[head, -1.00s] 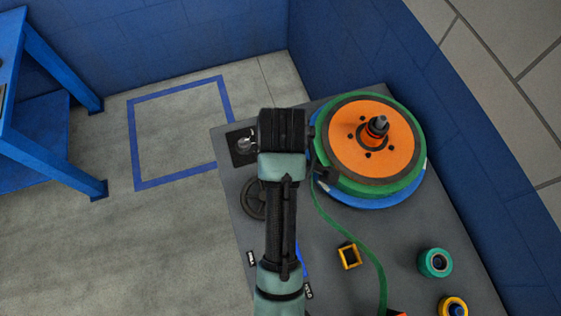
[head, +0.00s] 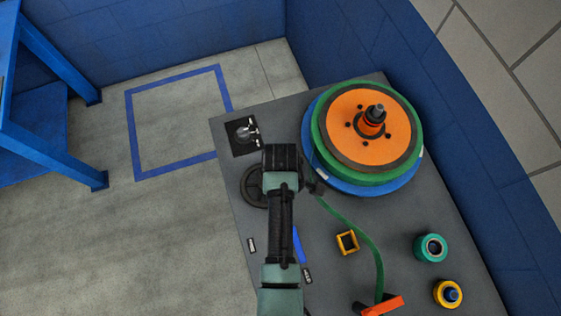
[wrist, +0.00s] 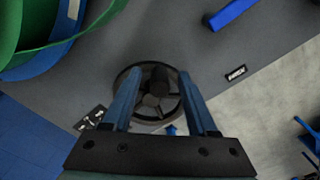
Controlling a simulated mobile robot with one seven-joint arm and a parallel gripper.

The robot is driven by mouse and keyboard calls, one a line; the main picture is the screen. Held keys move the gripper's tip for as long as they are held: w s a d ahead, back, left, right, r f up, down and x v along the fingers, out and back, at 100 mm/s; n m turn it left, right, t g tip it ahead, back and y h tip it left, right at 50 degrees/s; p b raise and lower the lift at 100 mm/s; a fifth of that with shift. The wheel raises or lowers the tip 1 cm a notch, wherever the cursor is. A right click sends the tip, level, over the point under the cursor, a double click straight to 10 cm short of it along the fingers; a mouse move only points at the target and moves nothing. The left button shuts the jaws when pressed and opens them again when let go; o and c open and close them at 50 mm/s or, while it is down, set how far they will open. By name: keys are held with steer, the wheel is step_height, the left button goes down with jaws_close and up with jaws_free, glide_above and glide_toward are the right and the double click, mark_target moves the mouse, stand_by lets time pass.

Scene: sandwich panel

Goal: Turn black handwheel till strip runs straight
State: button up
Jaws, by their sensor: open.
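The black handwheel (head: 254,186) lies on the grey panel top, its right part hidden by my arm in the head view. In the wrist view the handwheel (wrist: 153,97) sits between and beyond my two blue fingers, with its dark knob toward the top. My gripper (wrist: 162,75) is open, with nothing between the fingertips that I can see it touching. The green strip (head: 366,247) leaves the large orange and green reel (head: 368,125) and curves down to an orange part (head: 384,304). The strip looks bowed.
A black plate with a small metal switch (head: 243,132) is at the panel's upper left corner. A yellow square guide (head: 347,242), a teal roller (head: 430,248) and a yellow and blue knob (head: 448,293) stand to the right. A blue bar (head: 298,245) lies beside my arm.

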steer(key=shift+f, duration=0.1)
jaws_close()
stand_by(0.3)
steer(key=shift+s+a, duration=0.1)
steer(key=m+p, duration=0.1)
steer(key=s+a+m+p, duration=0.1)
steer(key=m, duration=0.2)
steer(key=a+m+p, duration=0.1)
steer(key=shift+s+m, duration=0.3)
steer(key=shift+s, duration=0.05)
steer(key=shift+s+a+m+p, duration=0.2)
steer(key=shift+a+m+p, duration=0.4)
steer(key=shift+m, duration=0.6)
steer(key=shift+a+m, duration=0.7)
steer(key=shift+m, duration=0.6)
